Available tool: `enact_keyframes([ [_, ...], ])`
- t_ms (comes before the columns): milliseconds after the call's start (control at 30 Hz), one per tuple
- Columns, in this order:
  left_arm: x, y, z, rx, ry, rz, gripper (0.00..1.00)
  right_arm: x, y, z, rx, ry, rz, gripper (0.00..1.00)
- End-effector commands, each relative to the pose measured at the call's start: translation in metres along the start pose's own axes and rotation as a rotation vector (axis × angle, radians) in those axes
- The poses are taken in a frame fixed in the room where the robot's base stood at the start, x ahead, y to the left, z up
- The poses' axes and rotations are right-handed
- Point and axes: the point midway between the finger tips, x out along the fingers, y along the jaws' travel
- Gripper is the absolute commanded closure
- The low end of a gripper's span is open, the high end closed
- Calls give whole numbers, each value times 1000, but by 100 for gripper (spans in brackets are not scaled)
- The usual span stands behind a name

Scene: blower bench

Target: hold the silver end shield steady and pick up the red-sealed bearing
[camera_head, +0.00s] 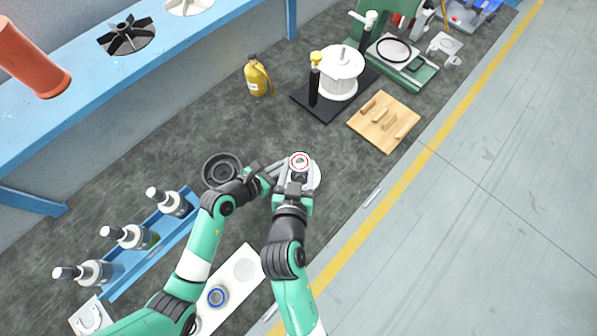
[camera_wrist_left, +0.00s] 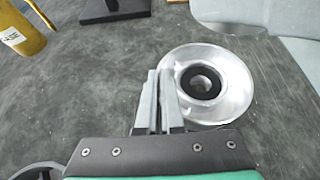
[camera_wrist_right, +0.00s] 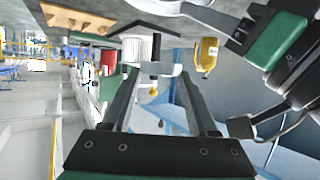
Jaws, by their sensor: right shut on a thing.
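The silver end shield (camera_head: 316,176) lies on the dark bench mat, partly hidden by my right gripper in the head view. In the left wrist view the end shield (camera_wrist_left: 234,98) shows a dark ring at its middle. The red-sealed bearing (camera_head: 299,161) is at the tips of my right gripper (camera_head: 298,172), which is shut on it above the shield. The right wrist view shows the bearing (camera_wrist_right: 163,70) edge-on between the fingers. My left gripper (camera_wrist_left: 162,78) has its fingers nearly together at the shield's left rim; its tips appear to touch the rim.
A blue-ringed bearing (camera_head: 217,297) lies on a white tray (camera_head: 212,316). A dark round housing (camera_head: 216,163) stands left of my left gripper. A blue bottle rack (camera_head: 152,254), wooden block (camera_head: 401,112), yellow bottle (camera_head: 257,77) and white cylinder (camera_head: 342,75) stand around. Bare mat lies between.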

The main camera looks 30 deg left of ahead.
Motion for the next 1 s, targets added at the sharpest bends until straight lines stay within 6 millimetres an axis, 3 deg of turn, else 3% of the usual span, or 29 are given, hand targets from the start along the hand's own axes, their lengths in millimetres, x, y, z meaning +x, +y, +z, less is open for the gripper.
enact_keyframes([
  [233, 0, 0, -1, 0, 1, 0, 100, -1, 0, -3, 1, 2, 0, 100],
  [433, 0, 0, 0, 0, 1, 0, 62, -1, 0, -3, 1, 2, 0, 100],
  [767, -4, 0, 0, -1, 0, 1, 62, -1, 0, -4, 1, 3, 0, 100],
  [867, -15, 0, 0, -1, -1, 1, 62, -1, 0, -4, 1, 3, 0, 100],
  [1000, -45, 1, -1, -2, -1, 3, 62, -1, 0, -4, 1, 3, 0, 100],
])
